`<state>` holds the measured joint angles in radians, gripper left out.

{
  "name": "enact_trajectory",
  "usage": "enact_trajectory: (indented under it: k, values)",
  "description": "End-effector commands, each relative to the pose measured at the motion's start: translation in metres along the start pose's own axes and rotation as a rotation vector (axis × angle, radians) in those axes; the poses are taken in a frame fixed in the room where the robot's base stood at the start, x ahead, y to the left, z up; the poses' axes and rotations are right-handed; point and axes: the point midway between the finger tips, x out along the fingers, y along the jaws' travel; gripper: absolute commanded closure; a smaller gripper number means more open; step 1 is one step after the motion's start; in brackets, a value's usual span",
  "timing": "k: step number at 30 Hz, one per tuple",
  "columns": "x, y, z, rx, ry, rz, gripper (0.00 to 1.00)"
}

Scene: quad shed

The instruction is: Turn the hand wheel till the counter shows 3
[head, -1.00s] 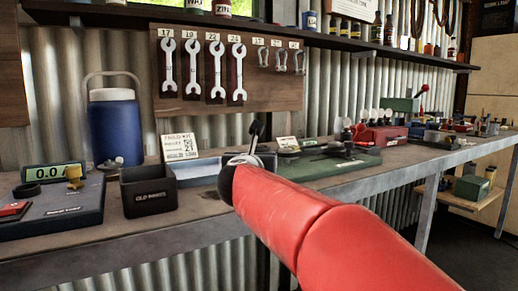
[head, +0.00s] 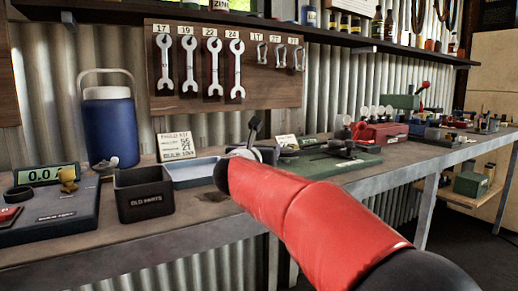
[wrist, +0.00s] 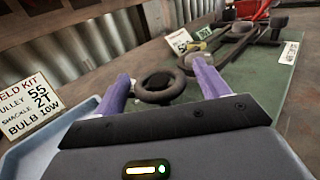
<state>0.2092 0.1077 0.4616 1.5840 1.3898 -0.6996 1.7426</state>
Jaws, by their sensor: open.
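In the wrist view my gripper (wrist: 160,74) is open, its two lilac fingers spread apart. A dark round ring (wrist: 158,98), which looks like the hand wheel, shows between and beyond the fingers on a green board (wrist: 235,95). I cannot tell whether the fingers touch it. A small green display (wrist: 202,33), perhaps the counter, stands at the board's far side; its reading is too small to make out. In the head view the green board (head: 345,166) lies right of my red arm, which hides most of my gripper and the ring.
A blue tray (head: 195,176), a parts card (head: 175,146) and a black box (head: 143,194) stand left of the arm. A scale (head: 50,212) with a 0.0 display and a blue jug (head: 110,125) are further left. A red machine (head: 384,134) stands to the right.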

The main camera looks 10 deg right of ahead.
Motion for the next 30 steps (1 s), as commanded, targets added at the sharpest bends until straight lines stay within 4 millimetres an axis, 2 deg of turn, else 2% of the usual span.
enact_trajectory:
  k: [5, 15, 23, 30]
  values:
    - [0.0, -0.0001, -0.0002, 0.0, 0.0, 0.0, 0.28]
    - [-0.0001, 0.0, -0.0003, 0.0, 0.001, 0.0, 0.71]
    - [0.0007, -0.0009, -0.0022, 0.001, 0.001, 0.029, 0.71]
    - [0.001, -0.0012, -0.004, 0.0, -0.001, 0.157, 0.71]
